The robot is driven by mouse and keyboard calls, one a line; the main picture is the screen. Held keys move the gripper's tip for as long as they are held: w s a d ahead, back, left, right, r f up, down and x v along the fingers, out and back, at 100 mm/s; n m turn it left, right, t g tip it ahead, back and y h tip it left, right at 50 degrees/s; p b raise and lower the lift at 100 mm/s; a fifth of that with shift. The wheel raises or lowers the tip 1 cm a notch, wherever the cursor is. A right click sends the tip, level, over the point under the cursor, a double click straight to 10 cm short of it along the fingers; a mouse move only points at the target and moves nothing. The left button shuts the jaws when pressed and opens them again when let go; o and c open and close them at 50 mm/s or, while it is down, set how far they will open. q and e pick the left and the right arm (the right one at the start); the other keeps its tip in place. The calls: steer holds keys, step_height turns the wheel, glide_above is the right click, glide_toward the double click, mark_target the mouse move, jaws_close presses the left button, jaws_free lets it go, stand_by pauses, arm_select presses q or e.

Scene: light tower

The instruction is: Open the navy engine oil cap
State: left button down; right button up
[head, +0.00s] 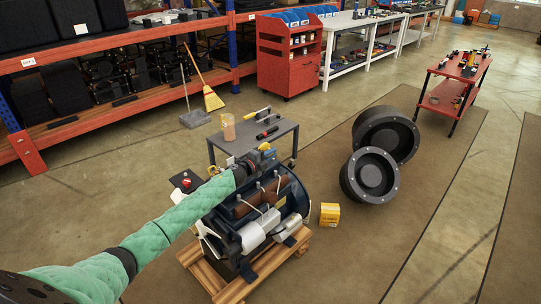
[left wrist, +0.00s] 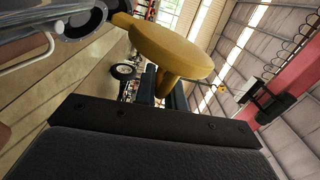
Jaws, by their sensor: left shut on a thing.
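The navy engine (head: 268,205) sits on a wooden pallet (head: 231,292), with brown and silver cylinders on its near side. My left arm, in a green sleeve, reaches in over the engine's top left. My left gripper (head: 243,168) is at the engine's top edge; its fingertips are hard to make out in the head view. In the left wrist view, a yellow round cap with a short stem (left wrist: 170,52) stands right at the dark gripper (left wrist: 155,115), which is shut on it. The cap's seat is not clearly visible. My right gripper is not in view.
A grey table (head: 258,133) with tools stands just behind the engine. A yellow box (head: 329,213) and two large black wheel hubs (head: 371,176) are on the floor to the right. A red cart (head: 452,88) stands farther right. The brown mat in front is clear.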

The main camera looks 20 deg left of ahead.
arm_select(q)
steer(key=shift+f, duration=0.1)
